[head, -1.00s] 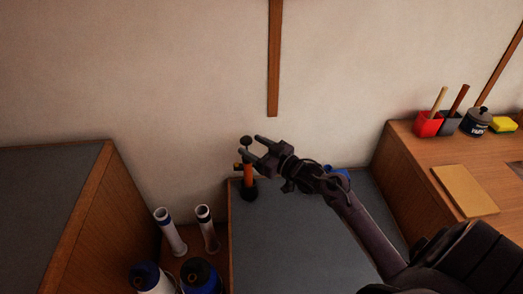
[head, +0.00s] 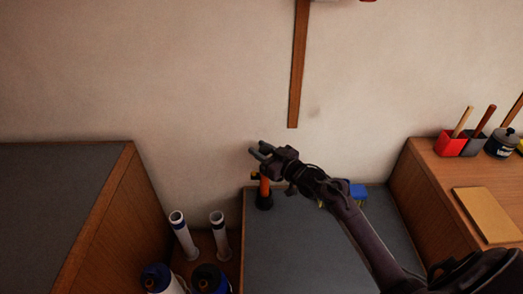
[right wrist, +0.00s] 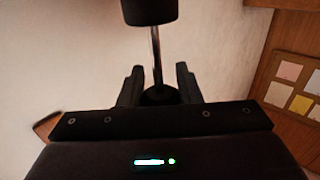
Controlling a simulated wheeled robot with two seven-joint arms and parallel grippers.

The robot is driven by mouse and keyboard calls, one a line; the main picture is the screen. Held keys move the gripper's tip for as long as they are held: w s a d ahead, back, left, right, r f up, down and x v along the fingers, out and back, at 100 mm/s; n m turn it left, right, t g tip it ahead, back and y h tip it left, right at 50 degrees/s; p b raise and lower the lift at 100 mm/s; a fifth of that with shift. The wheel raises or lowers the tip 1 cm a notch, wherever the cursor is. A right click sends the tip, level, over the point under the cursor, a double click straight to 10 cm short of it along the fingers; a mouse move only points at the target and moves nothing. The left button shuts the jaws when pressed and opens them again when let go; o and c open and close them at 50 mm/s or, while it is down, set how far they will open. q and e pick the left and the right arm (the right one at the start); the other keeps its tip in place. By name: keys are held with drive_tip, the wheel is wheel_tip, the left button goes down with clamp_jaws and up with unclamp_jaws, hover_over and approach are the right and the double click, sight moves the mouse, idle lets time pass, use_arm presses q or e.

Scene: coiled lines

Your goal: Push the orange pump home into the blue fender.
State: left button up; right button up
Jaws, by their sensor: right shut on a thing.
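The orange pump (head: 264,187) is upright at the back left of the low grey top in the head view, its black foot at the bottom. My right gripper (head: 260,151) is at its upper end and covers part of it. In the right wrist view my right gripper (right wrist: 160,82) is shut on the pump, with a dark part between the fingers and a thin rod (right wrist: 156,50) running up to a black cylinder. Two blue-ended fenders, one white (head: 172,284) and one dark-topped (head: 208,280), show at the lower edge; which is the task's fender is unclear. My left gripper is out of view.
Two white tubes (head: 183,236) stand left of the grey top (head: 290,235). A blue-and-yellow thing (head: 357,190) lies partly behind my right arm. The right-hand wooden bench holds a red holder (head: 452,143) and a board (head: 486,214). The wall is close behind.

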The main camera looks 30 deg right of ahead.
drive_tip(key=shift+c, duration=1)
drive_tip(key=o, duration=0.4)
drive_tip(key=c, duration=0.4)
drive_tip(key=shift+r+p, duration=3.8)
drive_tip(key=shift+r, duration=0.45)
